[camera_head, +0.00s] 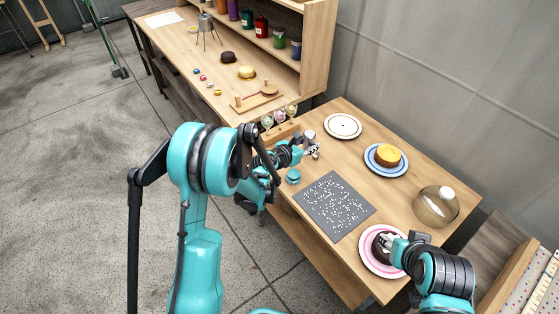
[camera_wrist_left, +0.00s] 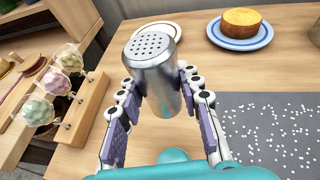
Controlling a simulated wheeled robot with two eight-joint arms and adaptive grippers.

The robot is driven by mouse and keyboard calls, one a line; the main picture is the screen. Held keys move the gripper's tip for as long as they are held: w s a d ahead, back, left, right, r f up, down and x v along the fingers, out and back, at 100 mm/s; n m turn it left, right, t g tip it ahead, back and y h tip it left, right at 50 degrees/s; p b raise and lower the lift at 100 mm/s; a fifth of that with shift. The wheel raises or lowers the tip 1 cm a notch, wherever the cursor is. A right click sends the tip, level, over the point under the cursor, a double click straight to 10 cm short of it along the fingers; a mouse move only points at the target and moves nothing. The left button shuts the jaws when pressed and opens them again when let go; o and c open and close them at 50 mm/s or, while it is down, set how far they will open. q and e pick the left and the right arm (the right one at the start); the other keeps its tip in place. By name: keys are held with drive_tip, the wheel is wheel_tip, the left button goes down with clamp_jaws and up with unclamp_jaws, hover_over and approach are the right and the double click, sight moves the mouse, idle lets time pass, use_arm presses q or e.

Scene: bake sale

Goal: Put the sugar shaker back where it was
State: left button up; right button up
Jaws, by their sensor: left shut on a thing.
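The sugar shaker (camera_head: 309,135) is a silver metal cylinder with a holed top. In the left wrist view the shaker (camera_wrist_left: 153,72) stands between the fingers of my left gripper (camera_wrist_left: 158,100), which is shut on it. In the head view my left gripper (camera_head: 312,150) is near the left edge of the table, beside the grey mat. I cannot tell whether the shaker's base touches the table. My right gripper (camera_head: 388,241) is at the dark cake (camera_head: 379,246) on the pink plate (camera_head: 369,262); its jaws are too small and covered to judge.
A grey mat (camera_head: 335,204) with white specks lies mid-table. An empty white plate (camera_head: 343,126), a yellow cake (camera_head: 388,155) on a blue plate (camera_head: 371,163) and a glass dome (camera_head: 436,206) stand beyond. A wooden holder with cake pops (camera_wrist_left: 57,85) is left of the shaker.

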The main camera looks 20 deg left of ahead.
use_arm(q)
drive_tip(key=a+f+b, duration=0.1)
drive_tip(key=a+f, duration=0.1)
drive_tip(key=a, duration=0.1)
drive_tip(key=w+a+f+b, duration=0.1)
drive_tip(key=a+f, duration=0.1)
drive_tip(key=a, duration=0.2)
drive_tip(key=a+f+b, duration=0.1)
drive_tip(key=a+f, duration=0.1)
drive_tip(key=a, duration=0.2)
drive_tip(key=shift+w+f+b, duration=0.35)
drive_tip(key=shift+w+b, duration=0.05)
wheel_tip(320, 180, down, 4)
drive_tip(key=shift+f+b, duration=0.1)
drive_tip(key=shift+b, duration=1)
drive_tip(key=o, duration=1.2)
